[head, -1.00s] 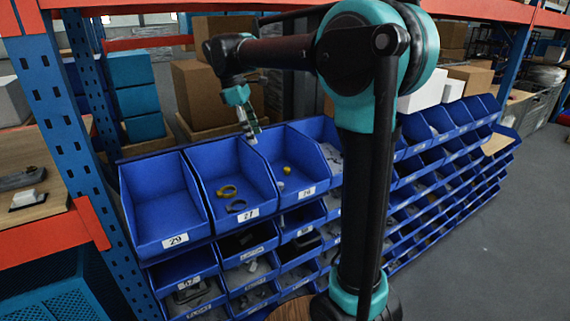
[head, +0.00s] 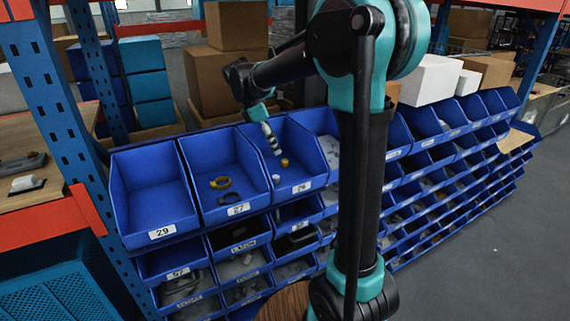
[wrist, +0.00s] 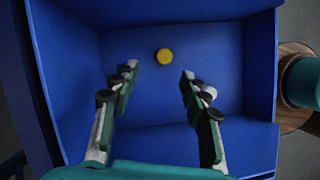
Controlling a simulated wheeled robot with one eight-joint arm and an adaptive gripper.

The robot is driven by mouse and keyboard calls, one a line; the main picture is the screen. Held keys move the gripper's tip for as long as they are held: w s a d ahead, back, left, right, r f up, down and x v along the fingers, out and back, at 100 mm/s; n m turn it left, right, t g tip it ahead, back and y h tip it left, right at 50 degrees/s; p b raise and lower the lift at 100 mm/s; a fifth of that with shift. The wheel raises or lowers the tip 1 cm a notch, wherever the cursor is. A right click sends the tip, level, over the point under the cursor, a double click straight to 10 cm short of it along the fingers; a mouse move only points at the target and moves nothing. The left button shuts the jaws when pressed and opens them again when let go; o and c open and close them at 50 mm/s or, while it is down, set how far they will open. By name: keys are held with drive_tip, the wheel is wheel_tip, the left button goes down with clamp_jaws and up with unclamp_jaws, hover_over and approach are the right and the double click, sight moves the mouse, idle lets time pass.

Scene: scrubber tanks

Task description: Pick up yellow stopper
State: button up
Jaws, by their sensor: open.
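The yellow stopper (head: 285,162) lies in the blue bin (head: 309,158) to the right of bin 27. In the wrist view the stopper (wrist: 164,56) is a small round yellow disc on the blue surface of that bin, just beyond the fingertips and roughly between them. My gripper (head: 271,142) reaches down into this bin from above, behind and left of the stopper in the head view. In the wrist view its two fingers (wrist: 159,72) are spread wide with nothing between them.
A small pale piece (head: 276,179) lies near the stopper in the head view. Bin 29 (head: 150,190) looks empty. Bin walls stand close around my gripper.

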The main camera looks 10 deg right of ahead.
sight(283, 160)
drive_tip(key=shift+s+x, duration=0.15)
drive_tip(key=shift+x, duration=1.5)
drive_tip(key=shift+s+x, duration=0.15)
drive_tip(key=shift+x, duration=1.5)
drive_tip(key=shift+c, duration=0.3)
drive_tip(key=c, duration=0.8)
